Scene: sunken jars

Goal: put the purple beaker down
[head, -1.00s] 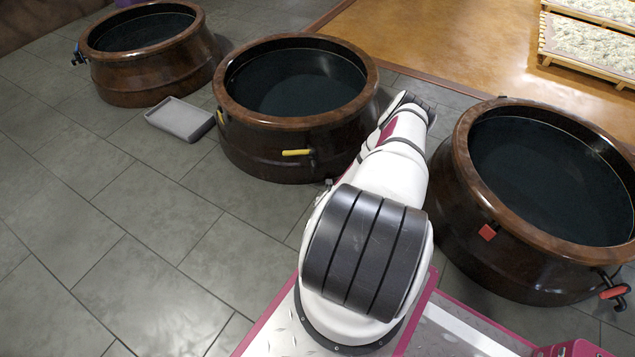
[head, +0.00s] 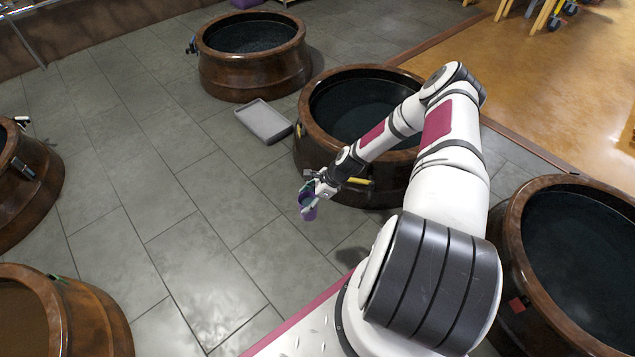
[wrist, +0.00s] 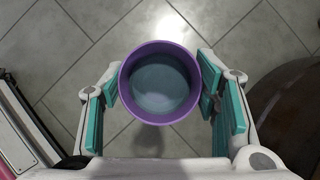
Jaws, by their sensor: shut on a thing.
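The purple beaker (head: 308,209) hangs in my gripper (head: 314,190) above the grey tiled floor, in front of the middle jar. In the wrist view I look down into the round purple beaker (wrist: 160,119), which has a grey-blue inside. The teal-lined fingers of my gripper (wrist: 160,85) are on both sides of its wall. The beaker looks upright. A faint shadow lies on the tiles below it, and I cannot tell its exact height.
A grey tray (head: 264,122) lies on the floor beyond the beaker, left of the middle jar (head: 312,125). Other brown jars stand at the back (head: 250,75), right (head: 530,210) and left (head: 100,315).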

